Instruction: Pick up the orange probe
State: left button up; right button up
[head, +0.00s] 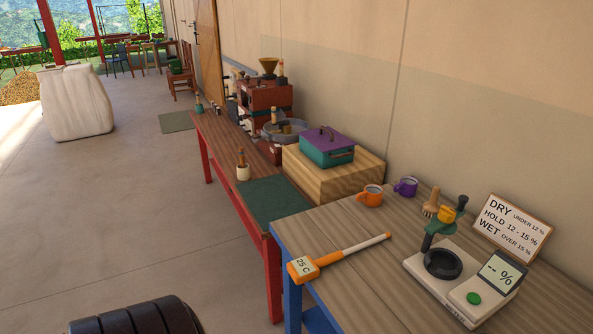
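The orange probe (326,259) lies on the wooden top of the blue-framed table (345,295), near its left edge. Its square orange head with a pale display reading "25 C" is at the left, on the table's edge. Nothing covers the probe. Neither of my grippers is in view.
Right of the probe stands a white meter (462,282) with a black ring and green button. Behind are an orange mug (370,196), a purple mug (406,187) and a sign (513,228). A red-framed table (222,150) adjoins at left. Open floor lies left.

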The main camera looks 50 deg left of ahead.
aim_at(303, 269)
jog(key=u, duration=1.4)
jog(key=z, duration=0.45)
jog(key=l+z, duration=0.1)
jog(key=z, duration=0.75)
jog(key=l+z, duration=0.1)
jog(key=z, duration=0.35)
jog(key=u, duration=1.85)
